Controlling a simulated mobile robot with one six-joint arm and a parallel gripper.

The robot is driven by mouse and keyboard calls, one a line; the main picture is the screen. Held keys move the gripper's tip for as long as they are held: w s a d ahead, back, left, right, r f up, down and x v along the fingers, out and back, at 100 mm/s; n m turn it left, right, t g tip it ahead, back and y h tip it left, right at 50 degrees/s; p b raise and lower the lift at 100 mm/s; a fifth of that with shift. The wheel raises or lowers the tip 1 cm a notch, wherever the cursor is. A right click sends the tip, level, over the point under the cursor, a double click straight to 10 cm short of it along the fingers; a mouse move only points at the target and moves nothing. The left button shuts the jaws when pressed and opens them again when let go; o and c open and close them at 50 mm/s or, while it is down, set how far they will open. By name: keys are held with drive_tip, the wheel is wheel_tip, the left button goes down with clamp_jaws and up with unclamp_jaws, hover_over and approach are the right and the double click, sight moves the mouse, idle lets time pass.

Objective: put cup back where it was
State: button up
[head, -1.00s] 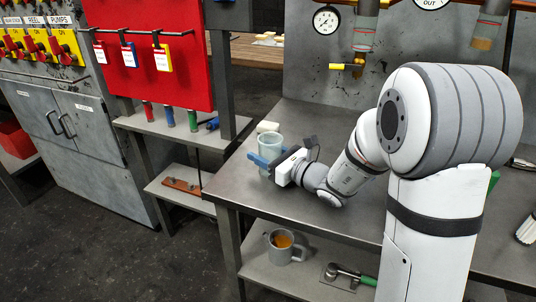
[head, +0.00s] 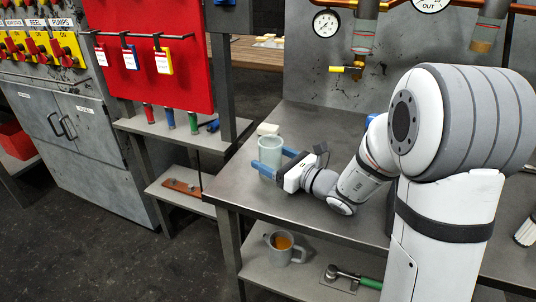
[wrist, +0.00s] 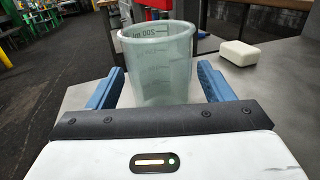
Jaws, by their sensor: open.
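A pale translucent measuring cup (head: 269,149) with volume marks stands upright on the grey metal table (head: 262,200), near its left edge. My gripper (head: 271,158) is open at the cup, with its blue fingers apart, one on each side. In the wrist view the cup (wrist: 158,65) stands just beyond and between the fingers, with visible gaps beside it. The cup looks empty. A grey mug (head: 282,248) holding orange-brown liquid stands on the shelf under the table.
A white block (wrist: 239,53) lies behind the cup on the table, also seen in the head view (head: 267,129). A green-handled tool (head: 345,276) lies on the lower shelf. A yellow-handled valve (head: 345,69) projects from the back panel. The table front is clear.

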sight(279, 161)
drive_tip(key=v, duration=0.5)
drive_tip(key=shift+r+p, duration=0.1)
drive_tip(key=shift+p, duration=0.2)
